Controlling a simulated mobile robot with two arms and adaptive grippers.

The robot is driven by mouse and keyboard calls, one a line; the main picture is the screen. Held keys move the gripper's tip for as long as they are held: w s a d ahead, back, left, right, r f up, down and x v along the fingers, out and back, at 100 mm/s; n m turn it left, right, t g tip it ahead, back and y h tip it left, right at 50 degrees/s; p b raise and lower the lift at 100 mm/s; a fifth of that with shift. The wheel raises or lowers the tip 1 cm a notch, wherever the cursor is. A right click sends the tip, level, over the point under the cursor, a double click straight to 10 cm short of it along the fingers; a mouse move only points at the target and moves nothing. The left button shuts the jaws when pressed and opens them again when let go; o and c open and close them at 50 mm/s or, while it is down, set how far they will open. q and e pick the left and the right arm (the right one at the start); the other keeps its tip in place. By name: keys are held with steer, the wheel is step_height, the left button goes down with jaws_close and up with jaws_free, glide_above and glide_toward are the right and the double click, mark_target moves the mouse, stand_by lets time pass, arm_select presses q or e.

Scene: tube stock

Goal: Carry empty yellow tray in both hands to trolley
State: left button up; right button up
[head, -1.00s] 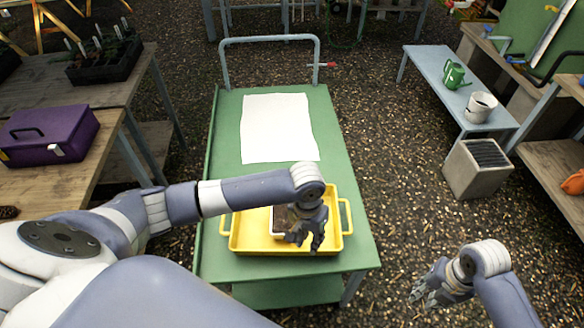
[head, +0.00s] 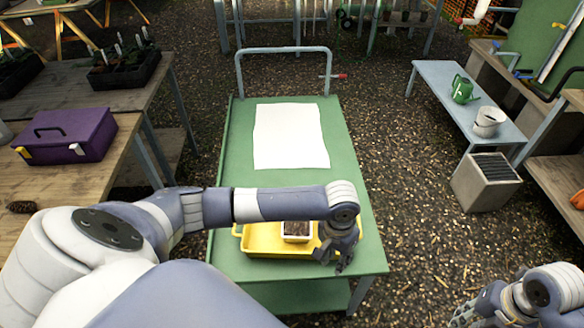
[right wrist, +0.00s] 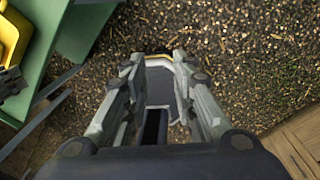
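The yellow tray (head: 262,243) lies on the near end of the green trolley (head: 238,181). It is not empty: a small white container of dark soil (head: 296,229) stands in it. My left arm crosses over and hides part of the tray. My left gripper (head: 338,264) points down at the tray's right end and hides the handle there; whether it is open or holds anything is unclear. My right gripper (head: 480,312) is off to the right of the trolley.
A bench with a purple toolbox (head: 70,136) stands left. A blue bench (head: 455,98) with a green watering can (head: 462,89) and white bucket (head: 489,122) stands right, beside a grey box (head: 487,182). Gravel floor lies between.

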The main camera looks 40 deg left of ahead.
steer(key=shift+w+d+r, duration=0.1)
steer(key=shift+r, duration=1.65)
